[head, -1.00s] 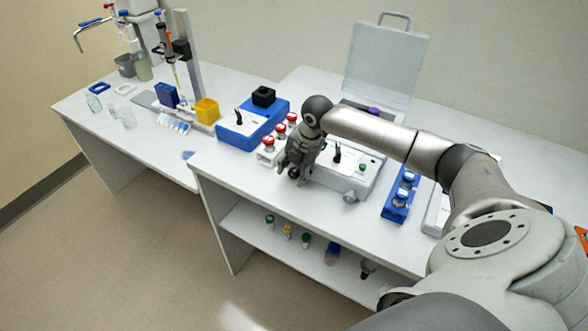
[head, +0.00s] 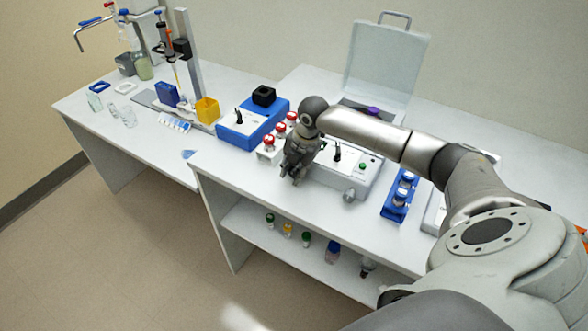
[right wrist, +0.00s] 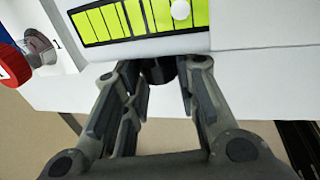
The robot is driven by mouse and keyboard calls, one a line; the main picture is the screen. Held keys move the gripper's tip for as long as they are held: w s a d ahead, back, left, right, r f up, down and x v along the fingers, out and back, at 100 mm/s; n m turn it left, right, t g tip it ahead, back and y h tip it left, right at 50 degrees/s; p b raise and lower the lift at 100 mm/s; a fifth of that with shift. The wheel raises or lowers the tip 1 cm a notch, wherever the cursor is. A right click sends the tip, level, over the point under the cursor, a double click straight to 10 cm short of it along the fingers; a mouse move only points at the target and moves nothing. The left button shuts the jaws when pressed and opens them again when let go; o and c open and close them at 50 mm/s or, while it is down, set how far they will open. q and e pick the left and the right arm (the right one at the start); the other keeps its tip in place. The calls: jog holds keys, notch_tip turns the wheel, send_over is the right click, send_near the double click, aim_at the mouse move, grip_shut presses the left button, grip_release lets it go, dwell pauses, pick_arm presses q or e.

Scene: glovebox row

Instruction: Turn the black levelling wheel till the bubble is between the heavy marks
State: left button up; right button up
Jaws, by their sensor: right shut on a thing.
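The white levelling instrument (head: 330,179) stands near the front edge of the bench. Its yellow-green level window (right wrist: 105,22) with black marks shows at the top of the right wrist view. The pale bubble (right wrist: 181,9) lies towards the window's right part, to the right of the two thicker marks. The black levelling wheel (right wrist: 160,72) is just below the window, partly hidden between the fingers. My right gripper (right wrist: 163,80) is shut on this wheel; in the head view the gripper (head: 291,174) covers it. My left gripper is not in view.
A white rack of red-capped vials (head: 267,153) stands close left of my right gripper. A grey knob (head: 349,195) sticks out of the instrument's front, and a blue rack (head: 398,198) stands to its right. Several small bottles stand on the shelf (head: 246,229) below.

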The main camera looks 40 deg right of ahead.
jog(key=shift+w+a+r+g+h+p, duration=0.1)
jog(key=shift+w+r+g+h+p, duration=0.15)
jog(key=shift+g+p, duration=0.65)
jog(key=shift+f+g+h+p, duration=0.15)
jog(key=shift+g+h+p, duration=0.25)
jog(key=shift+g, duration=0.1)
jog(key=shift+w+a+f+g+h+b, duration=0.1)
jog(key=shift+g+h+b, duration=0.1)
jog(key=shift+g, duration=0.25)
jog(key=shift+w+f+g+h+b, duration=0.1)
jog(key=shift+g+b, duration=0.1)
jog(key=shift+g, duration=0.25)
jog(key=shift+g+h+b, duration=0.35)
jog(key=shift+g+b, duration=0.35)
jog(key=o, duration=1)
jog(key=shift+o, duration=0.2)
jog(key=shift+r, duration=0.15)
jog(key=v, duration=1.2)
